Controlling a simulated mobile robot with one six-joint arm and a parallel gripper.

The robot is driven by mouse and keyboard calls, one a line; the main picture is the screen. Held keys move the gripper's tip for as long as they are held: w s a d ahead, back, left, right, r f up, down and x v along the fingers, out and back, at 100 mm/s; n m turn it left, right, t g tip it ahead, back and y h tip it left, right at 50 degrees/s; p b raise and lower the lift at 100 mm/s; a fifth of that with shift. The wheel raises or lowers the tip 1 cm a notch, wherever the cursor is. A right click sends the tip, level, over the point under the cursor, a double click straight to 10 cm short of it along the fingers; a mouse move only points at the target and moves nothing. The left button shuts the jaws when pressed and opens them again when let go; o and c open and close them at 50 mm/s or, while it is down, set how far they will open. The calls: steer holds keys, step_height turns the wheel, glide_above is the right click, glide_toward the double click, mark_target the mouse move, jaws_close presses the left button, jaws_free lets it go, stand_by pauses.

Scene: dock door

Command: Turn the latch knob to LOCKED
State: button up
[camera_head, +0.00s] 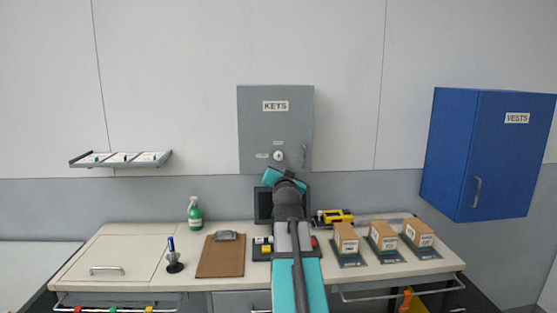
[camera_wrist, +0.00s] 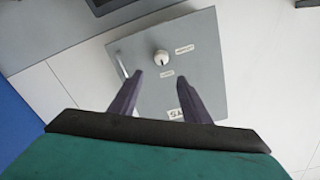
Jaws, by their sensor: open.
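The grey key cabinet (camera_head: 255,125) hangs on the wall, marked KEYS. Its round white latch knob (camera_head: 278,155) is low on the door, with a small label to its left and one above. In the wrist view the knob (camera_wrist: 161,56) has a dark mark and two labels beside it, too small to read surely. My gripper (camera_wrist: 161,77) is open and empty, its two dark fingers apart and pointing towards the door near the knob. I see no contact with the knob. In the head view my wrist hides the fingertips.
The cabinet's door handle (camera_wrist: 121,66) is close to one finger. Below is a counter (camera_head: 130,284) with a clipboard (camera_head: 220,262), a green spray bottle (camera_head: 195,214), several boxes and a yellow tool (camera_head: 338,216). A blue VESTS cabinet (camera_head: 480,150) hangs right, a shelf (camera_head: 120,160) left.

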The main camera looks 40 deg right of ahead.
mark_target(279, 158)
steer(key=shift+p+x, duration=2.15)
steer(key=shift+x, duration=4.6)
steer(key=shift+w+a, duration=0.1)
steer(key=shift+a, duration=0.1)
steer(key=shift+c, duration=0.4)
steer(key=c, duration=1)
steer(key=shift+o, duration=0.2)
steer(key=shift+d, duration=0.15)
steer(key=shift+f, duration=0.1)
